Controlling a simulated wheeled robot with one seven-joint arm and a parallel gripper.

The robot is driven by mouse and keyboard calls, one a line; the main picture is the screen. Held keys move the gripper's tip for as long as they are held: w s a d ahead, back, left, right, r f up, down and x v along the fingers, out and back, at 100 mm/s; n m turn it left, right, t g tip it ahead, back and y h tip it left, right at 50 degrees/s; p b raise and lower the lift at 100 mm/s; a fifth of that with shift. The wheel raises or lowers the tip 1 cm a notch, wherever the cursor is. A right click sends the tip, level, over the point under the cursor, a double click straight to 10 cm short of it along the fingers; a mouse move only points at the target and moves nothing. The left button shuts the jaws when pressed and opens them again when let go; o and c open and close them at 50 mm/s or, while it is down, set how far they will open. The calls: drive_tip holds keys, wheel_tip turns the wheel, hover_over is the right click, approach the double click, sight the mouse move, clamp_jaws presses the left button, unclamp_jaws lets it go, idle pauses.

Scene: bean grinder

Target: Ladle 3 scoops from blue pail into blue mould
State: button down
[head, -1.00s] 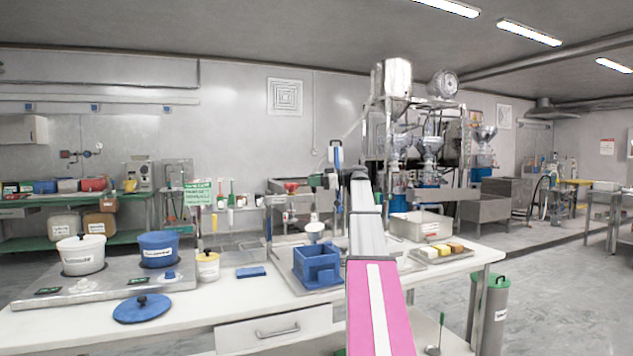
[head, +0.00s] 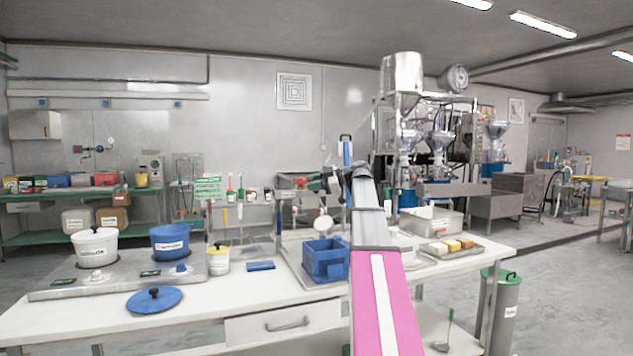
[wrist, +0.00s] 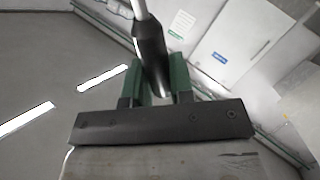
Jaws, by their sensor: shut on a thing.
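The blue pail (head: 170,245) stands on the right of the steel hotplate unit at the left of the bench. A blue lid with a black knob (head: 153,301) lies on the bench in front of it. The blue mould (head: 325,264), box-shaped, sits on a tray at the bench's middle. My gripper (head: 322,181) is above and behind the mould, shut on a ladle. The ladle's dark handle grip (wrist: 151,55) shows between the green fingers in the wrist view. Its pale bowl (head: 323,225) hangs just above the mould, looking tilted. The contents of pail, bowl and mould cannot be made out.
A white pail (head: 95,249) shares the hotplate unit (head: 120,284). A yellow-lidded pot (head: 217,260) and a blue block (head: 261,266) lie between pail and mould. A steel bin (head: 430,220) and a tray of yellow blocks (head: 452,250) are to the right.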

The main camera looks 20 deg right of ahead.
drive_tip(key=s+a+f+n+t+h, duration=0.1)
drive_tip(key=s+a+f+n+h, duration=0.1)
drive_tip(key=s+a+f+n, duration=0.2)
drive_tip(key=shift+s+a+f+n, duration=0.3)
drive_tip(key=shift+s+a+f, duration=0.75)
drive_tip(key=shift+f, duration=0.65)
drive_tip(key=shift+w, duration=0.1)
